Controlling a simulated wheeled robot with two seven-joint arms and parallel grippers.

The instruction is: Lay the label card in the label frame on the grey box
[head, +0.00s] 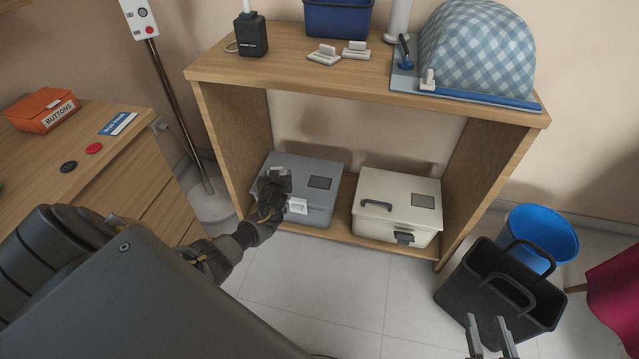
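The grey box (318,207) sits closed on the lower shelf, at the left. A dark square (320,183) on its lid looks like the label frame; no card shows in it. A blue and white printed card (118,123), which looks like the label card, lies flat on the wooden drawer unit at the left. My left gripper (276,178) is over the left part of the grey box's lid; its fingers are too small and dark to tell whether they touch or hold anything. My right gripper (487,321) is at the bottom right, fingers apart and empty.
A cream box (402,190) stands right of the grey box. The wooden shelf unit's top (300,62) overhangs both. The drawer unit (100,175) holds an orange box (40,110) and loose buttons. A black basket (500,295) and blue bin (541,236) stand on the floor at right.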

